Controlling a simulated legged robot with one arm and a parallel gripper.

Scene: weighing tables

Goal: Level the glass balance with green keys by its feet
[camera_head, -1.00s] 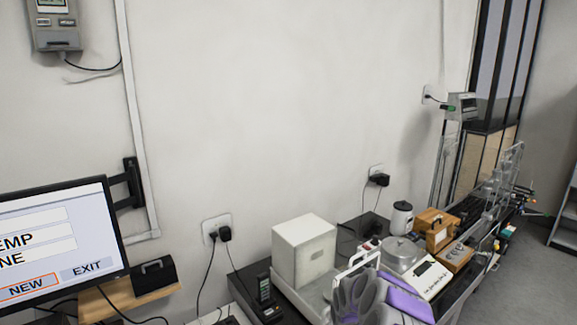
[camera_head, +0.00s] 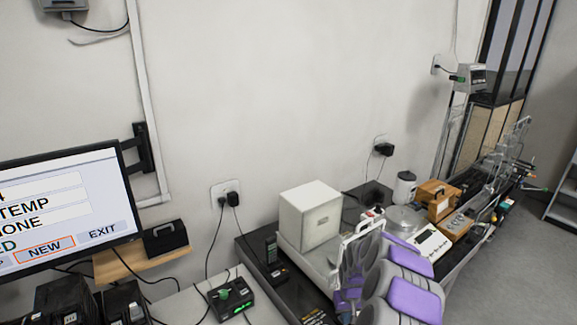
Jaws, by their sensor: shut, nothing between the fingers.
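I cannot pick out a glass balance with green keys or any levelling feet for certain. Clear upright panels (camera_head: 512,150) stand far along the bench at the right, too small to make out keys. A white flat instrument with a display (camera_head: 432,243) lies nearer, beside a round metal pan (camera_head: 404,219). A black box (camera_head: 231,300) with a green knob and a green light sits on the table at the bottom.
A cream box (camera_head: 310,215) stands on the bench by the wall. Large grey and purple rounded shapes (camera_head: 411,298) hide the bench's front. A monitor (camera_head: 60,215) and a wooden shelf (camera_head: 135,262) are at left. Floor (camera_head: 500,265) is clear at right.

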